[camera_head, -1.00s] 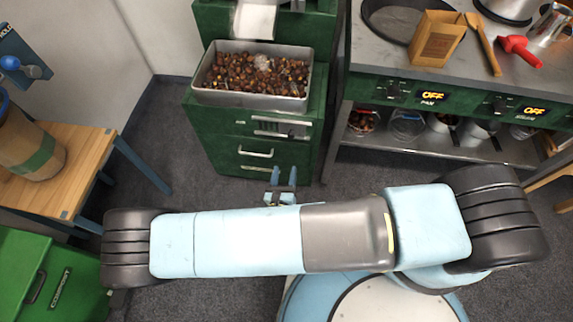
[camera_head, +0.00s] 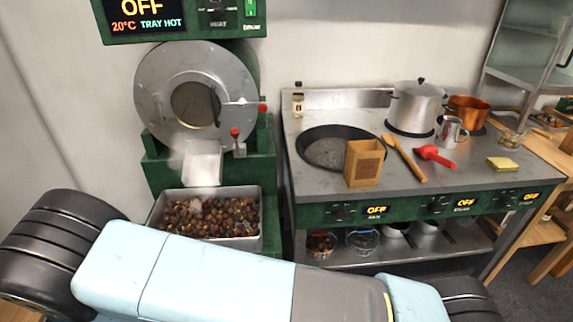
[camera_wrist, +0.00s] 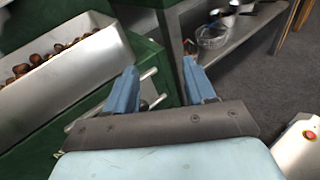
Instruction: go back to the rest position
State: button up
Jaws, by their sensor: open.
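My gripper (camera_wrist: 158,92) shows in the wrist view with its two blue fingers apart and nothing between them. It points past the tray of chestnuts (camera_wrist: 84,75), which lies to its left, at the green cabinet below. My gripper is hidden in the head view, where my arm crosses the bottom of the picture. There the metal tray (camera_head: 155,214), full of chestnuts, sits in front of the roaster (camera_head: 196,95) under its chute.
A steel counter (camera_head: 300,160) stands to the right with a paper bag (camera_head: 364,163), a wide pan (camera_head: 336,148), a wooden spoon (camera_head: 404,158), a red-handled tool (camera_head: 434,156) and a pot (camera_head: 415,107). Glass bowls (camera_wrist: 212,36) are on its lower shelf.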

jog(key=w+d+r+m+g, duration=0.4)
jog(key=d+r+m+g, duration=0.4)
jog(key=r, duration=0.6)
jog(key=w+d+r+m+g, duration=0.45)
jog(key=d+r+m, duration=0.55)
jog(key=r, duration=0.4)
jog(key=s+d+r+m+t+y, duration=0.2)
jog(key=s+d+r+m, duration=0.3)
jog(key=r, duration=0.5)
jog(key=s+d+r+m+t+y, duration=0.1)
jog(key=s+d+r+m+y, duration=0.4)
jog(key=s+d+r, duration=0.3)
notch_tip(320, 180, up, 2)
jog(key=shift+s+d+r+m+t+y, duration=0.15)
jog(key=shift+d+m+t+y, duration=0.2)
jog(key=shift+d+m, duration=0.5)
